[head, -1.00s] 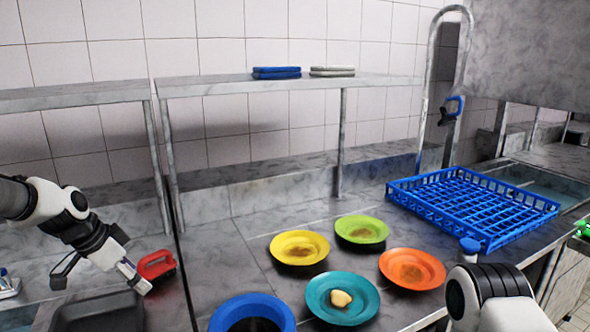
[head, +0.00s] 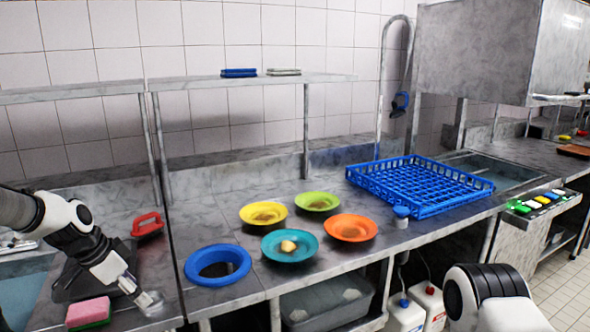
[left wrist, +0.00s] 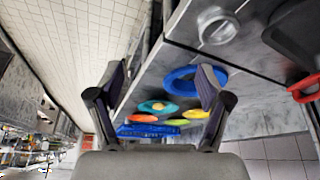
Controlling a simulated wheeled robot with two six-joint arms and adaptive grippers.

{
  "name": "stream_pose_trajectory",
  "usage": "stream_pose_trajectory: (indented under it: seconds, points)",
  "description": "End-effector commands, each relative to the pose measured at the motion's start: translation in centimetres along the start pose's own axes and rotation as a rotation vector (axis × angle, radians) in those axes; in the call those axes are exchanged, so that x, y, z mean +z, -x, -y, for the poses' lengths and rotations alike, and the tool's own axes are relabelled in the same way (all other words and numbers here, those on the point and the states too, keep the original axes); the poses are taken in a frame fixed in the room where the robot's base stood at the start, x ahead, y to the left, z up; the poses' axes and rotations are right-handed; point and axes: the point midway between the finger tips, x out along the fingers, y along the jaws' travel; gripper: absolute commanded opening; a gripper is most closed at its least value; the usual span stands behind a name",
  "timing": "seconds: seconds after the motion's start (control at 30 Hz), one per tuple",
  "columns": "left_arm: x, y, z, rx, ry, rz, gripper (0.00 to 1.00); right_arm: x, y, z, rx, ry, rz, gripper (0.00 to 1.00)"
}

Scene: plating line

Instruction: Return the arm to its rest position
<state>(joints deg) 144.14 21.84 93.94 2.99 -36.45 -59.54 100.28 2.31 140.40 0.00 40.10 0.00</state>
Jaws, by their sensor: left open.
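My left gripper (head: 132,284) hangs at the lower left of the head view, above the front of the counter by a small round metal piece (head: 150,302). In the left wrist view its two fingers (left wrist: 162,88) stand wide apart with nothing between them. The metal piece (left wrist: 217,27) shows there beyond the fingers, apart from them. My right arm (head: 490,298) shows only as a link at the lower right of the head view; its gripper is out of view.
A pink and green sponge (head: 88,312), a dark tray (head: 75,285) and a red-handled tool (head: 147,224) lie near the left gripper. A blue ring (head: 190,268), several coloured plates (head: 263,213) and a blue rack (head: 420,187) stand to the right.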

Motion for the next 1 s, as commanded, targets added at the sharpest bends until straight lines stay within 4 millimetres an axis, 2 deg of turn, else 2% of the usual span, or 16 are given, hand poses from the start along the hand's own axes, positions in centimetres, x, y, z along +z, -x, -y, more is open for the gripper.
stream_pose_trajectory:
  seconds: [0.13,0.27,0.47,0.57,0.67,0.7,0.77,0.83,0.9,0.97,1.0]
  points:
    - [1.6,-3.3,-0.9,0.038,0.003,0.063,0.78,0.0,0.0,0.0,0.0,0.001,-0.001,0.0]
    - [3.7,-6.5,-2.6,0.09,0.003,0.133,0.78,0.0,-0.1,0.0,0.0,0.001,-0.001,0.0]
    - [8.7,-12.3,-7.2,0.195,-0.001,0.275,0.78,0.0,0.0,0.0,0.0,0.0,0.0,0.0]
    - [12.4,-15.8,-10.6,0.245,0.006,0.36,0.78,0.0,0.0,0.0,0.0,0.0,0.0,0.0]
    - [17.8,-19.7,-15.5,0.286,0.042,0.47,0.78,0.0,-0.1,0.0,0.0,0.0,0.0,0.0]
    - [20.4,-21.0,-17.9,0.292,0.066,0.516,0.78,0.0,-0.1,0.0,0.0,0.0,-0.001,0.0]
    - [24.2,-22.5,-21.5,0.288,0.113,0.58,0.78,0.0,0.0,0.0,0.0,0.0,-0.001,0.0]
    - [28.5,-23.4,-25.7,0.258,0.185,0.641,0.78,0.0,0.0,0.0,0.0,0.0,-0.001,0.0]
    - [32.5,-23.2,-29.8,0.19,0.286,0.676,0.78,0.0,0.0,0.0,0.0,0.0,0.0,0.0]
    - [34.0,-22.6,-31.5,0.109,0.384,0.655,0.78,0.0,0.0,0.0,0.0,0.0,0.0,0.0]
    - [33.9,-22.3,-31.6,0.047,0.452,0.61,0.78,0.0,0.0,0.0,0.0,0.0,0.0,0.0]
